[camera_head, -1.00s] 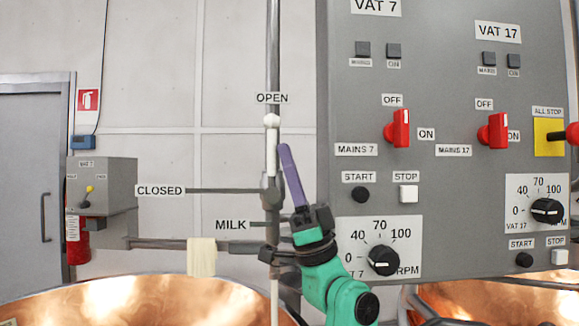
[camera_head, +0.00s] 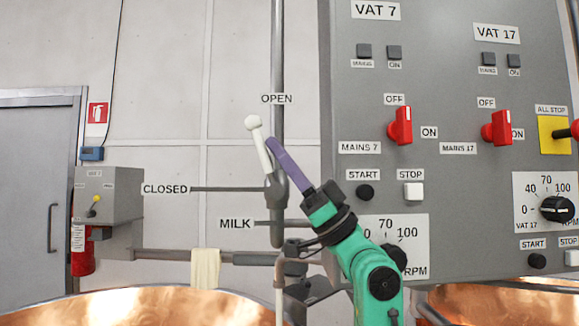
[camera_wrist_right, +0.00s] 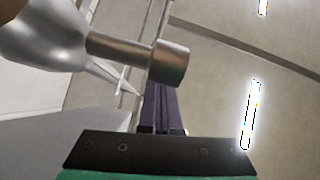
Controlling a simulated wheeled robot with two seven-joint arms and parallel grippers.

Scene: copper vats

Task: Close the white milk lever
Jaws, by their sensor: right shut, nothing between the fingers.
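The white milk lever (camera_head: 259,147) is on the vertical grey pipe (camera_head: 277,60) above the MILK label (camera_head: 236,223). It tilts to the left from its pivot, its knob up and left, between the OPEN label (camera_head: 276,98) and the CLOSED label (camera_head: 165,189). My right gripper (camera_head: 270,144) is shut and empty, its purple fingers just right of the lever; whether they touch it I cannot tell. In the right wrist view the purple fingers (camera_wrist_right: 160,108) are together beside a metal valve part (camera_wrist_right: 172,63). My left gripper is not in view.
Copper vats (camera_head: 170,305) lie below. A cloth (camera_head: 205,268) hangs on a horizontal pipe.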

